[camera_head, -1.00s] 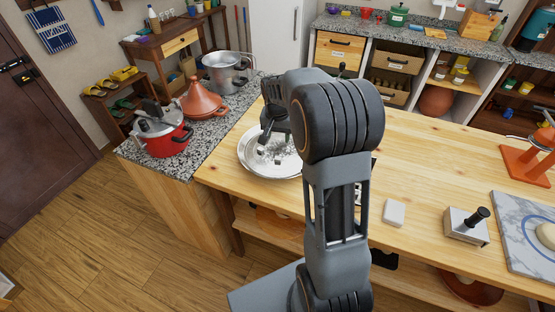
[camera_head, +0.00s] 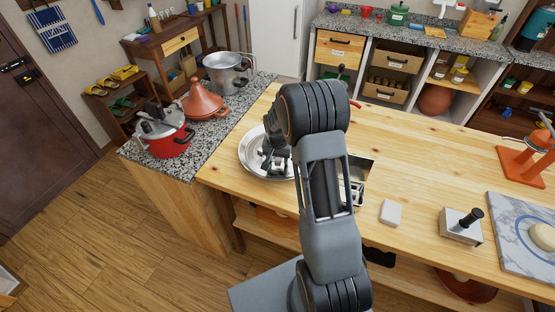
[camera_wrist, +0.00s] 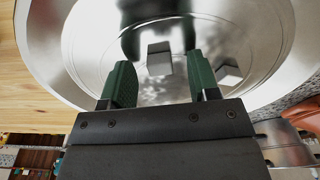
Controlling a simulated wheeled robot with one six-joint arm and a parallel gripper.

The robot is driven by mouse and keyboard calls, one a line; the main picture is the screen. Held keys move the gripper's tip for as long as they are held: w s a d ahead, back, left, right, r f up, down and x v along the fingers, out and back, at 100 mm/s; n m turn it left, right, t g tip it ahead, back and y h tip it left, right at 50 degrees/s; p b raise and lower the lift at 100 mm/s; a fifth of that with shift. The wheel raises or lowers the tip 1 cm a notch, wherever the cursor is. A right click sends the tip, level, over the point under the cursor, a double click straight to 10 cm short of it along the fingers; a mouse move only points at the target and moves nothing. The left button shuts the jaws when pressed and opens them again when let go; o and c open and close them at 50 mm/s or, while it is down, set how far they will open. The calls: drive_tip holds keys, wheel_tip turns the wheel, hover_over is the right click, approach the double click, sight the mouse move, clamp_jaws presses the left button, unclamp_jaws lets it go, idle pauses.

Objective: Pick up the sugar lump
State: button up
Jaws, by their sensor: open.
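A round, shiny metal tray (camera_head: 249,159) rests on the wooden table's left end; its inside fills much of the wrist view (camera_wrist: 88,45). A pale sugar lump (camera_wrist: 159,61) lies on it, seen between my fingertips. A second pale lump (camera_wrist: 228,73) lies to the right, just outside the right finger. My gripper (camera_wrist: 161,82) is open, its green-padded fingers on either side of the first lump in the picture. I cannot tell whether they touch it. In the head view my gripper (camera_head: 276,164) is low over the tray, and the lumps are hard to make out there.
A white block (camera_head: 391,212), a metal block with a black knob (camera_head: 462,226) and a marble board (camera_head: 518,250) lie right on the wooden table (camera_head: 430,150). An open box (camera_head: 359,178) stands partly behind my arm. A red pot (camera_head: 168,143) stands on the left granite counter.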

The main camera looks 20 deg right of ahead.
drive_tip(key=shift+f, duration=0.15)
drive_tip(key=c, duration=1)
